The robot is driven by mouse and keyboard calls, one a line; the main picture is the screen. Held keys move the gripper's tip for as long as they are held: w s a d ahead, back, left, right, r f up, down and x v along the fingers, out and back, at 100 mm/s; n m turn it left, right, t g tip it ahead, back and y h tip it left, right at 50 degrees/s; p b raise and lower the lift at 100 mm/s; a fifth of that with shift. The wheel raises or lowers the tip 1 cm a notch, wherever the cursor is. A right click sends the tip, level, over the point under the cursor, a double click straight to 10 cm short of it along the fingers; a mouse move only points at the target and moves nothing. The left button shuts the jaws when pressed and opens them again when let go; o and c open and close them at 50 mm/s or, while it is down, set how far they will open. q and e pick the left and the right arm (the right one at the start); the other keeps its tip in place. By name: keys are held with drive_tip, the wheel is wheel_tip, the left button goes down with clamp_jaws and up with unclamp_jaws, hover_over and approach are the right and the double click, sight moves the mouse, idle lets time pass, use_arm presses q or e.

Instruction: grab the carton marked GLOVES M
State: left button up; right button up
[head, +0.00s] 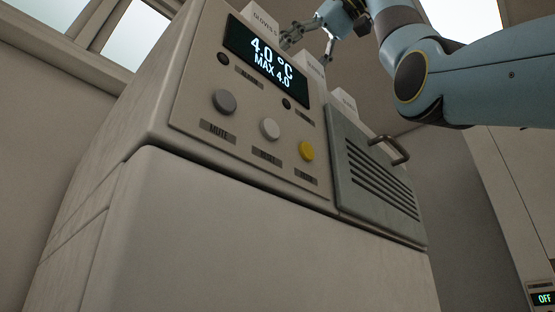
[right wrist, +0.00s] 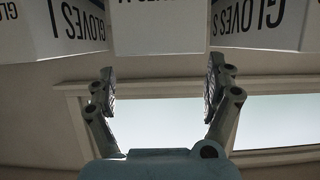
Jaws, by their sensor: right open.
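My right gripper (head: 308,46) is open, at the top of the cabinet among white cartons. In the right wrist view, my right gripper (right wrist: 161,84) has its two fingers apart with nothing between them. A white carton (right wrist: 160,34) lies straight beyond the gap, apart from the fingertips. Its lettering is cut off by the top edge; the visible part seems to end in M. Beside it are a carton marked GLOVES S (right wrist: 262,22) on the right and another GLOVES carton (right wrist: 75,28) on the left, its last letter unclear. My left gripper is not in view.
The large pale cabinet (head: 250,230) has a display (head: 268,60) reading 4.0 °C, knobs and a grey louvred panel (head: 375,175) with a protruding handle (head: 397,150). Another white carton (head: 344,102) stands on top, right of the gripper. Bright windows are behind.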

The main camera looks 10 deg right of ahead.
drive_tip(key=shift+w+a+f, duration=0.1)
drive_tip(key=shift+w+a, duration=0.15)
drive_tip(key=shift+a, duration=0.15)
drive_tip(key=p+x, duration=0.4)
drive_tip(key=shift+w+d, duration=0.1)
drive_tip(key=shift+d, duration=0.05)
drive_tip(key=shift+w+f, duration=0.2)
drive_tip(key=shift+f, duration=0.1)
drive_tip(key=shift+s, duration=0.2)
drive_tip(key=shift+c, duration=0.8)
drive_tip(key=shift+w, duration=0.1)
drive_tip(key=c, duration=1.6)
